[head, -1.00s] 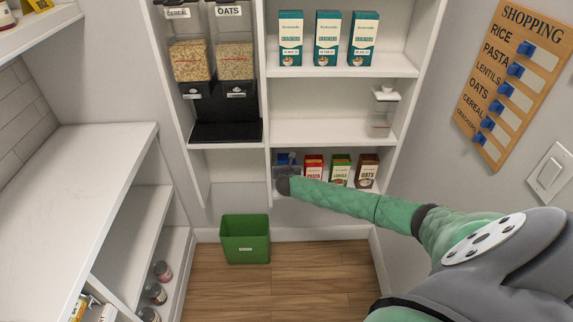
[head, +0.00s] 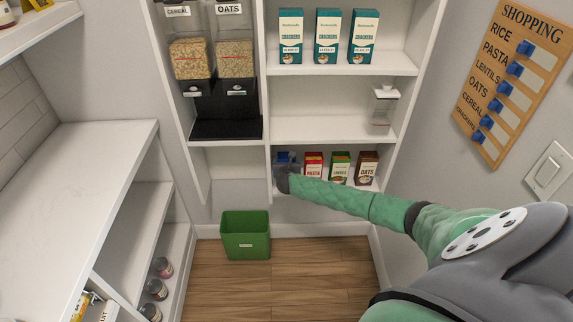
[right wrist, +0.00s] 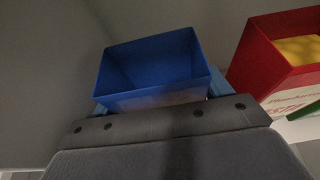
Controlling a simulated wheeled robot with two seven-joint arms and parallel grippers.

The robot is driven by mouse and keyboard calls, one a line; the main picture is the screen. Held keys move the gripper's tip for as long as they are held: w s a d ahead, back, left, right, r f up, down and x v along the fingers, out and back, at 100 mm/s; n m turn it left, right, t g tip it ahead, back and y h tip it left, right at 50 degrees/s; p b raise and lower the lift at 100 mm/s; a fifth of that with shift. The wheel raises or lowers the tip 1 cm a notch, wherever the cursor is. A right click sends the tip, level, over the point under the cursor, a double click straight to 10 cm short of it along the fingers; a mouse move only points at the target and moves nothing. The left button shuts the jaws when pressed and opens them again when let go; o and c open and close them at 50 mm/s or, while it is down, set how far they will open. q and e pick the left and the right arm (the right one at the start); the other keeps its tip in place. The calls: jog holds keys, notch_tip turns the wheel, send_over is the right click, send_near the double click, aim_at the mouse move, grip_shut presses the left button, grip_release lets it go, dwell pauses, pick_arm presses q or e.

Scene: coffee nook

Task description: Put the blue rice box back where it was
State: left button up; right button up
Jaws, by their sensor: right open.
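The blue rice box (right wrist: 155,68) is open-topped and stands upright in the right wrist view, directly in front of my right gripper (right wrist: 158,103). In the head view a bit of blue from the box (head: 286,157) shows at the left end of the lower shelf (head: 325,188), mostly hidden by my right gripper (head: 287,168). My right gripper is open at the box. Its fingers are largely hidden, and I cannot tell whether they touch it. My left gripper is not in view.
A red pasta box (head: 313,166) stands close right of the blue box; it also shows in the right wrist view (right wrist: 262,58). A green lentils box (head: 340,167) and a brown oats box (head: 367,168) follow. A shelf divider (head: 266,110) is at left. A green bin (head: 245,236) stands below.

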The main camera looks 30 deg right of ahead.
jog(key=shift+s, duration=0.1)
